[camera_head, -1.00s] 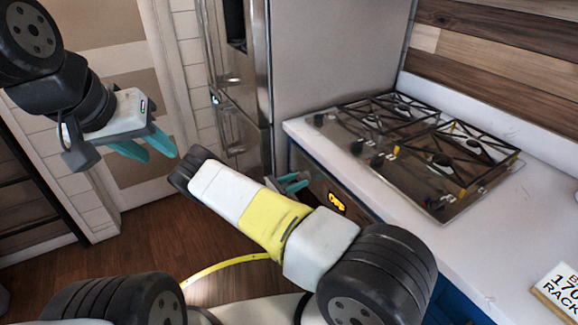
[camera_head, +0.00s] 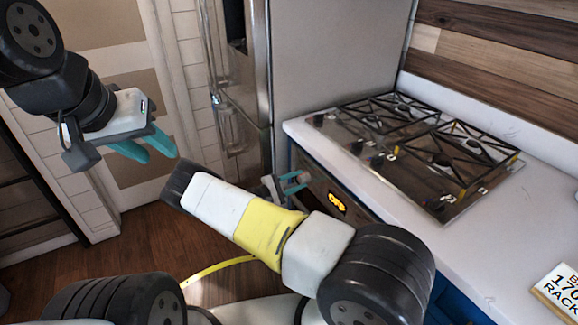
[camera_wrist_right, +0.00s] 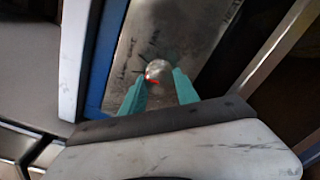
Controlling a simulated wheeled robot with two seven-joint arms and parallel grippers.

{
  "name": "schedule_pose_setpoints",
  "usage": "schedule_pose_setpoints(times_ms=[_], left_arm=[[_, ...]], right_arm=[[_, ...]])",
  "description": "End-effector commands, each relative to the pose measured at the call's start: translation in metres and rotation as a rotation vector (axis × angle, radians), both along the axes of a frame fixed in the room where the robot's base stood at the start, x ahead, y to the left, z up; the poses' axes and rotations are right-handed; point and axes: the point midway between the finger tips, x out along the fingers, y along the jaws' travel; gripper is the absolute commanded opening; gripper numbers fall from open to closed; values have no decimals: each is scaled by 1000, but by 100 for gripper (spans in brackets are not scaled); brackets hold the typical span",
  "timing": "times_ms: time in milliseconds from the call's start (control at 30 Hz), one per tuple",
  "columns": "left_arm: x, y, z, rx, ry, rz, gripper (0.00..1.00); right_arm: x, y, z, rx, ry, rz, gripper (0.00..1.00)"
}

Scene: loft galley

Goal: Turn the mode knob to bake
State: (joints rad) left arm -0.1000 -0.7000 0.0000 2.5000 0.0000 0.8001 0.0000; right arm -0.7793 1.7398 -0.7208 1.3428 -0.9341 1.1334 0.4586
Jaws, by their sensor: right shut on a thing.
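The mode knob (camera_wrist_right: 158,72) is a round metal knob with a red mark, set on the steel oven panel (camera_wrist_right: 186,38) in the right wrist view. My right gripper (camera_wrist_right: 160,84) has its teal fingertips shut on the knob, one on each side. In the head view my right gripper (camera_head: 295,183) is at the oven front, and the knob is hard to make out there. An orange display (camera_head: 337,202) glows on the panel to its right, its text too small to read surely. My left gripper (camera_head: 150,145) is raised at the left, open and empty.
A gas cooktop (camera_head: 410,150) is set in the white counter (camera_head: 475,225) above the oven. A tall steel fridge (camera_head: 330,60) stands behind. A printed sign (camera_head: 560,290) lies on the counter at right. Wooden floor (camera_head: 140,245) is free at left.

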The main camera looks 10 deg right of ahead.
Motion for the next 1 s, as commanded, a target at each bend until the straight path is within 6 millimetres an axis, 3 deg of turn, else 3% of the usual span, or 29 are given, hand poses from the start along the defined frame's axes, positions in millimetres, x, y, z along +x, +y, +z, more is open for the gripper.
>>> schedule_pose_setpoints(times_ms=[500,1000], left_arm=[[0,0,0,0,0,0,36],[0,0,0,0,0,0,36]], right_arm=[[0,1,0,121,-324,2,0],[1,1,0,144,-388,2,0]])
